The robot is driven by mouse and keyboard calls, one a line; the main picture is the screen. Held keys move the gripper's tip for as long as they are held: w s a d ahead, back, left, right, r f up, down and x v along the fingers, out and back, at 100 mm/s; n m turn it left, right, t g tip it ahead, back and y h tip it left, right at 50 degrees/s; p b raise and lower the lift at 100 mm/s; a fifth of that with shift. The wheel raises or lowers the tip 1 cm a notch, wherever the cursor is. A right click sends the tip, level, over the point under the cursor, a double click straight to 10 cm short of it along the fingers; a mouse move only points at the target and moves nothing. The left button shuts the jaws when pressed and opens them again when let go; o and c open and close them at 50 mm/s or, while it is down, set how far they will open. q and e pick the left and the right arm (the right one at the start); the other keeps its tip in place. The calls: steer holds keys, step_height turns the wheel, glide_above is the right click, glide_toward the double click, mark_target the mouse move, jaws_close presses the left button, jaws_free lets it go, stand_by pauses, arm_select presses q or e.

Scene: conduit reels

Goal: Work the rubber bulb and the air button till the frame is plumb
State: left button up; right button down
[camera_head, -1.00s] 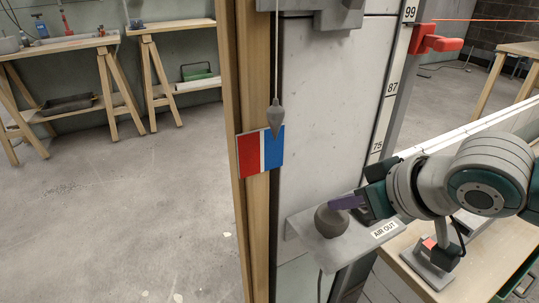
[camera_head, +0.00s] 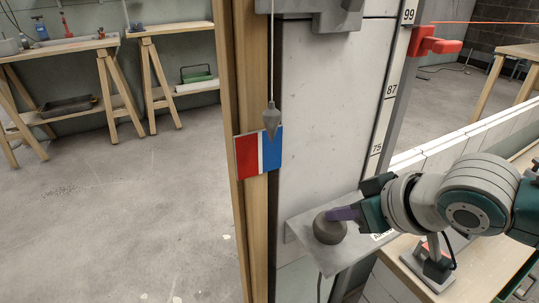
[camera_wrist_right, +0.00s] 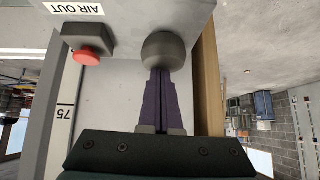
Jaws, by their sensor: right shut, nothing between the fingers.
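My right gripper (camera_head: 338,214) is shut, with its purple fingertips pressed on the grey rubber bulb (camera_head: 328,232), which looks flattened on its grey shelf (camera_head: 296,224). In the right wrist view the closed fingers (camera_wrist_right: 160,80) meet the bulb (camera_wrist_right: 167,48). The red air button (camera_wrist_right: 86,57) sits on a grey box beside the AIR OUT label (camera_wrist_right: 74,8); my arm seems to hide it in the head view. A grey plumb bob (camera_head: 271,118) hangs before a red, white and blue card (camera_head: 247,157) on the wooden frame (camera_head: 229,100). Its tip is over blue, right of the white stripe. My left gripper is out of view.
A grey block with a red part (camera_head: 428,262) stands on the bench at right. Trestle tables (camera_head: 60,45) are far back left; the floor before them is clear.

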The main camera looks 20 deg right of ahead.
mark_target(341, 226)
steer(key=r+p, duration=0.5)
steer(key=shift+s+d+r+p, duration=0.1)
steer(key=shift+s+r+p, duration=0.1)
steer(key=shift+p, duration=0.15)
steer(key=p+v, duration=0.3)
steer(key=v, duration=0.5)
steer(key=shift+s, duration=0.4)
steer(key=shift+d, duration=0.1)
stand_by(0.4)
